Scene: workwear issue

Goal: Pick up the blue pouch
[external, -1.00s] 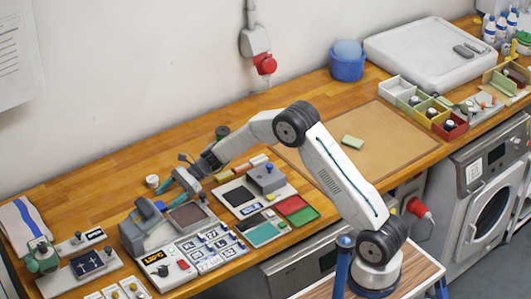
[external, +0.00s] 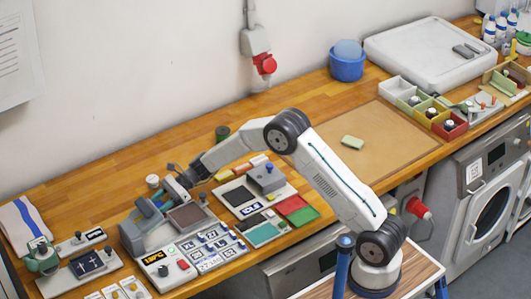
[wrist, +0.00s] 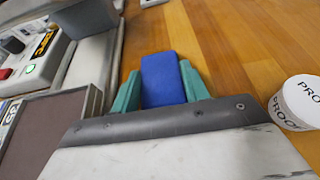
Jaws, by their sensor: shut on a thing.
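The blue pouch (wrist: 162,76) shows in the wrist view as a plain blue block between the two teal fingers of my gripper (wrist: 160,88). The fingers touch its two sides, and my gripper is shut on it. Its far end sticks out past the fingertips, low over or on the wooden bench. In the external view my gripper (external: 168,194) is just behind the grey press machine, near its dark plate. The pouch is too small and too covered there to make out clearly.
A white round tub (wrist: 300,102) marked PROOF stands close to the right of my gripper. The grey press (external: 133,236) with its dark brown pad (wrist: 42,130) is close on the left. Trays with coloured pads (external: 268,232) lie to the right in the external view.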

